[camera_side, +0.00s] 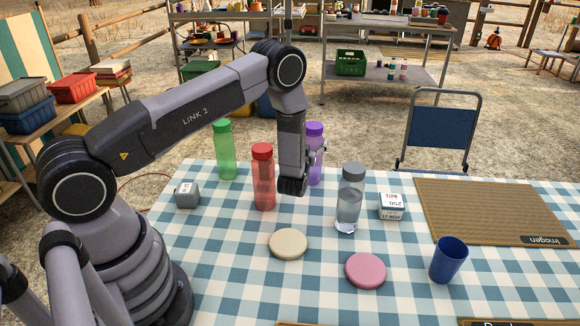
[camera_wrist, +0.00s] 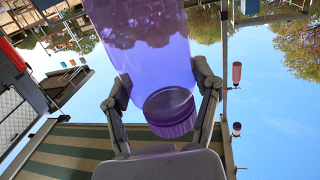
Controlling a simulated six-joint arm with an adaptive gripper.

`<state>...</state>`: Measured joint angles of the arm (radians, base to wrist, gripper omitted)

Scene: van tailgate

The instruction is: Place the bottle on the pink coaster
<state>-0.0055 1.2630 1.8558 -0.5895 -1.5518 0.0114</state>
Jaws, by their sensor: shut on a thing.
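A purple bottle (camera_side: 316,158) stands upright at the back of the checked table, partly hidden by my wrist. My gripper (camera_side: 320,148) is shut on it. In the wrist view the purple bottle (camera_wrist: 150,50) fills the middle, its ribbed cap (camera_wrist: 170,113) between the two fingers of my gripper (camera_wrist: 165,95). I cannot tell whether its base touches the table. The pink coaster (camera_side: 365,270) lies bare near the front middle of the table. A green bottle (camera_side: 225,155), a red bottle (camera_side: 263,182) and a clear grey-capped bottle (camera_side: 348,205) stand apart on the cloth.
A cream coaster (camera_side: 288,243) lies left of the pink one. A blue cup (camera_side: 448,260) stands to its right. A white-labelled box (camera_side: 391,207) sits behind, near the clear bottle. A woven mat (camera_side: 490,210) covers the right. A grey block (camera_side: 187,195) is at left.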

